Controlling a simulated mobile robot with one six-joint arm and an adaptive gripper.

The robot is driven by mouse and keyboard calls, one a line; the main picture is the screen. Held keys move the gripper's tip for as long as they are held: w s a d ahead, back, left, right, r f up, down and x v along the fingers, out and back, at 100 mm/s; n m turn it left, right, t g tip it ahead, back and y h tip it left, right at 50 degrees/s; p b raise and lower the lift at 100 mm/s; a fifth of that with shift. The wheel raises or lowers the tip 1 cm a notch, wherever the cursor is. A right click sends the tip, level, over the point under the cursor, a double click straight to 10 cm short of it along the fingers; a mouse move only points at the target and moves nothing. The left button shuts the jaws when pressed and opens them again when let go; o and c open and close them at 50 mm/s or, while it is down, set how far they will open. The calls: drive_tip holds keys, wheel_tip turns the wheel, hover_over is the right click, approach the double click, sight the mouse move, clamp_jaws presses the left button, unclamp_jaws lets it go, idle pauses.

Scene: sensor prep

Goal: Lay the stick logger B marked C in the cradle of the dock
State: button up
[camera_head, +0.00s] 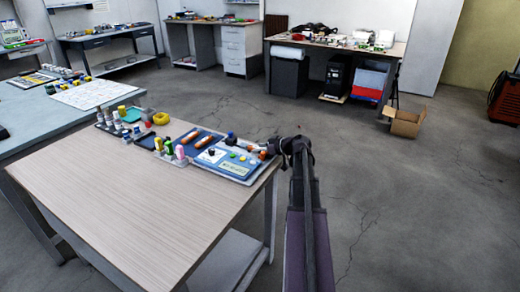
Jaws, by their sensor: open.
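Two orange stick-shaped objects, one (189,138) to the left of the other (204,142), lie on a dark blue mat (183,132) at the far right of the wooden table. They look like stick loggers, but any letters are too small to read. Right of them is a blue and white unit (234,167) with small coloured parts, possibly the dock; I cannot make out its cradle. My gripper (268,149) is at the table's far right corner, above or beside this unit. It is small and partly hidden by my arm, open, with nothing seen held.
The wooden table's (120,190) near part is clear. Other workbenches stand behind, and an open cardboard box (404,122) sits on the floor.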

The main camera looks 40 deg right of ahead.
drive_tip(key=shift+s+a+r+p, duration=0.1)
drive_tip(key=shift+a+r+p, duration=0.2)
drive_tip(key=shift+p, duration=0.15)
drive_tip(key=shift+r, duration=0.1)
drive_tip(key=shift+o, duration=0.6)
drive_tip(key=shift+r, duration=0.1)
drive_tip(key=shift+d, duration=0.1)
drive_tip(key=shift+r+p, duration=0.25)
drive_tip(key=shift+p, duration=0.05)
drive_tip(key=shift+d+r+p, duration=0.1)
drive_tip(key=shift+r+p, duration=2.75)
drive_tip(key=shift+p, duration=0.05)
